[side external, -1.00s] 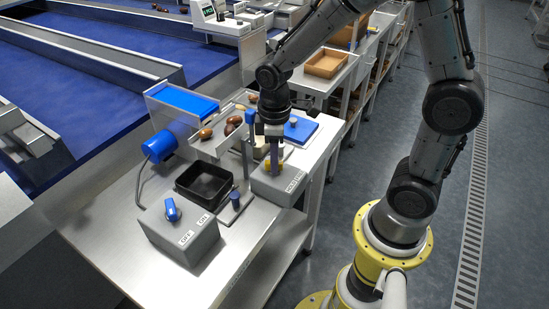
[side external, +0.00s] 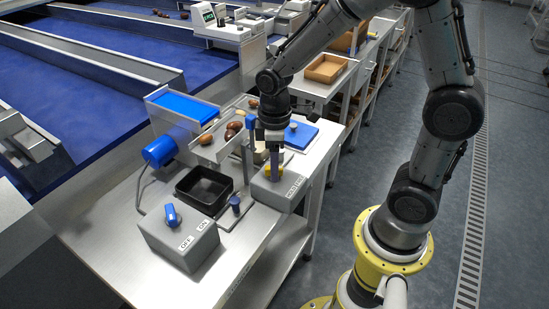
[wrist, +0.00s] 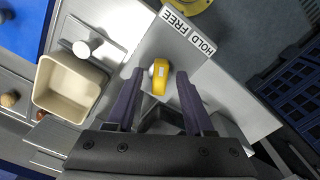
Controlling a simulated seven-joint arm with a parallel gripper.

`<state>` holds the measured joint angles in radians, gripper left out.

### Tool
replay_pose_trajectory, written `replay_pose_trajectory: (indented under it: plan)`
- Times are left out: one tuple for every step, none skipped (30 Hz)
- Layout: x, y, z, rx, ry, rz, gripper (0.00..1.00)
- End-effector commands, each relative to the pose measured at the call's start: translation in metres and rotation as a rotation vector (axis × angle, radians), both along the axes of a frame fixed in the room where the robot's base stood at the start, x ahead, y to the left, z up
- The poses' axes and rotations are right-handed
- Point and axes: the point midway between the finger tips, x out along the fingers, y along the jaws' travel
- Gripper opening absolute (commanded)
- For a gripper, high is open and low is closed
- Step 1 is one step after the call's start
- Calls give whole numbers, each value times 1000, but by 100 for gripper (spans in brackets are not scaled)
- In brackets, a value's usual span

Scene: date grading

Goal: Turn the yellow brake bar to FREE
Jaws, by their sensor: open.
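The yellow brake bar (wrist: 159,80) sits on top of a grey box (side external: 270,193) at the front edge of the steel bench. In the wrist view it lies between my two fingers, with a gap on each side. My gripper (wrist: 159,74) is open and points down over it. In the side view my gripper (side external: 274,172) partly hides the yellow bar (side external: 267,170). A white label strip on the box reads FREE (wrist: 179,20) and HOLD (wrist: 203,42). I cannot tell for certain which word the bar points to.
A box with a blue knob (side external: 171,215) is marked OFF and ON. A cream bin (wrist: 67,88) is beside the brake box.

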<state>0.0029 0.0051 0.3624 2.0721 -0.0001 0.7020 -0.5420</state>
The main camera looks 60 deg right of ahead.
Motion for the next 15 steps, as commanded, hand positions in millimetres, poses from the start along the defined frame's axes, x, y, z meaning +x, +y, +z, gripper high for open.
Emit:
replay_pose_trajectory:
  plan:
    - [0, 0, 2, 0, -1, 0, 52]
    - [1, 0, 4, 0, -2, 0, 52]
    - [1, 0, 7, 0, -4, 0, 52]
    - [1, 0, 11, 0, -4, 0, 52]
    - [1, 0, 15, -1, -5, 0, 52]
    - [1, 0, 21, 0, -6, 0, 52]
    - [2, 0, 27, 0, -8, 0, 52]
    - [1, 0, 33, 0, -8, 0, 52]
    - [2, 0, 42, 0, -8, 0, 52]
    - [2, 0, 48, -1, -9, 0, 52]
    - [2, 0, 55, 0, -9, 0, 52]
    - [2, 0, 64, 0, -9, 0, 52]
    - [2, 0, 71, 0, -8, 0, 52]
    - [2, 0, 78, 0, -8, 0, 52]
    - [1, 0, 86, 0, -8, 0, 52]
